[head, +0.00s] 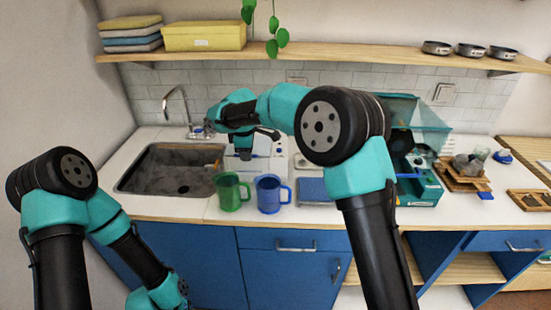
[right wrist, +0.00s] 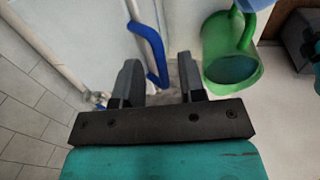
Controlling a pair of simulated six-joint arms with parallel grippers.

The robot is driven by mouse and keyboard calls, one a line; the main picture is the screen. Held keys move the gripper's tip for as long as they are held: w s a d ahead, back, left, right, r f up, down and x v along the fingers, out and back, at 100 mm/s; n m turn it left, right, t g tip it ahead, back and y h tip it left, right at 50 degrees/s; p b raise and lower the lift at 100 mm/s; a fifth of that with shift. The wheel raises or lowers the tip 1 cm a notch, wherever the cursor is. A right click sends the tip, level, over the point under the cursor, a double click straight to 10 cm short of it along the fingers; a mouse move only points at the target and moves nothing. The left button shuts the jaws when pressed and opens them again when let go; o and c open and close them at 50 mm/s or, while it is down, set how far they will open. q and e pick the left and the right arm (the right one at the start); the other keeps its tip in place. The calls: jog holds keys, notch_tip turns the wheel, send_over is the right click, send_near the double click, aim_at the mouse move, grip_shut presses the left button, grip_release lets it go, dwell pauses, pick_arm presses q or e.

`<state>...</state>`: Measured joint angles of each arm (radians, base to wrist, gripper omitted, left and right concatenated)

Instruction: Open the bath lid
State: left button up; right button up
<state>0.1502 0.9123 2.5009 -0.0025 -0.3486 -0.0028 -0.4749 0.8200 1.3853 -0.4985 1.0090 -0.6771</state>
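A white box-like unit (head: 278,163), which looks like the bath, stands on the counter behind the mugs, mostly hidden by my right gripper and arm in the head view. The right wrist view shows a pale surface (right wrist: 95,35) with a bent blue handle (right wrist: 152,50) along it. My right gripper (head: 244,152) points down over this unit. In the right wrist view its fingers (right wrist: 160,75) are apart, and the lower end of the handle shows between them, nearer the right finger. I cannot tell whether they touch it. My left gripper is out of view; its arm hangs at lower left.
A green mug (head: 230,192) and a blue mug (head: 269,194) stand in front of the unit; the green one also shows in the right wrist view (right wrist: 228,48). A sink (head: 150,170) lies left. A teal bin (head: 430,190) and wooden trays (head: 462,178) stand right. A shelf (head: 330,57) runs above.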

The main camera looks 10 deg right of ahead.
jog(key=s+r, duration=0.3)
jog(key=r, duration=1.3)
jog(key=s+d+f+m+g+y, duration=0.1)
jog(key=s+d+f, duration=0.1)
jog(key=d+f, duration=0.3)
jog(key=s+d+f+m+g, duration=0.1)
jog(key=s+d+f, duration=0.2)
jog(key=f, duration=0.6)
jog(key=shift+d+m+g+y, duration=0.4)
jog(key=shift+d, duration=0.55)
jog(key=shift+a+f, duration=0.1)
